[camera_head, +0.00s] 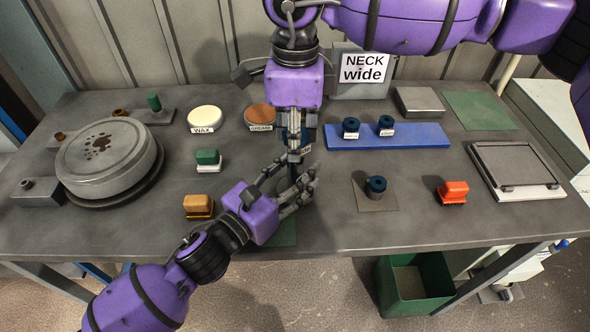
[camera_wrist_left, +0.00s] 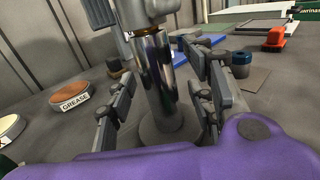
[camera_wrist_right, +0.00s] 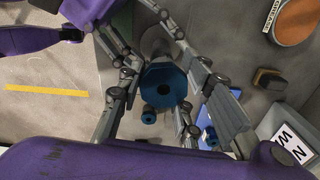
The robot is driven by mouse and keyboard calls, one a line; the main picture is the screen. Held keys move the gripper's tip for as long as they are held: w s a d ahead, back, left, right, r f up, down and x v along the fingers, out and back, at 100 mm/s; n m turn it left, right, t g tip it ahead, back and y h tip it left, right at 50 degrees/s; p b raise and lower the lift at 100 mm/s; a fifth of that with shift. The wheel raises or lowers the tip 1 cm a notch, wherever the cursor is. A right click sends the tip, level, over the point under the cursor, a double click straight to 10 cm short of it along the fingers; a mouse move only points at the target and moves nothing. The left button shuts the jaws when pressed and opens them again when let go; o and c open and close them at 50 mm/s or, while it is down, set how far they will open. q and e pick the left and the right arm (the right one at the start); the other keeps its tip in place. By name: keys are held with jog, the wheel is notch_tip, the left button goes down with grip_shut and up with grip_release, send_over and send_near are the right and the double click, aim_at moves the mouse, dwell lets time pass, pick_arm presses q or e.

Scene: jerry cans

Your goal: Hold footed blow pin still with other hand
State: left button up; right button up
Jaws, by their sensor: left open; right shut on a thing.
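The footed blow pin (camera_wrist_left: 155,75) is a shiny metal post standing upright on a round grey foot (camera_wrist_left: 163,128) in the left wrist view. My left gripper (camera_head: 298,184) is open low on the bench, with its fingers on both sides of the post; I see no clear contact. My right gripper (camera_head: 294,150) points down from above and is shut on a dark blue ring-shaped collar (camera_wrist_right: 165,84), seen end-on between its fingers in the right wrist view. The collar is at the pin's upper end; how it sits there is hidden. In the head view the hands hide most of the pin.
A blue tray (camera_head: 420,141) with two blue collars lies to the right. Another blue collar (camera_head: 376,186) stands on a brown mat, left of a red brush (camera_head: 453,191). Wax (camera_head: 205,118) and grease (camera_head: 260,115) tins are at the back left. A "NECK wide" sign (camera_head: 362,72) stands behind.

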pick_arm(q)
grip_shut()
dwell(0.3)
dwell(0.3)
dwell(0.4)
jog(key=shift+f, duration=0.25)
dwell(0.6)
pick_arm(e)
jog(key=o, duration=0.7)
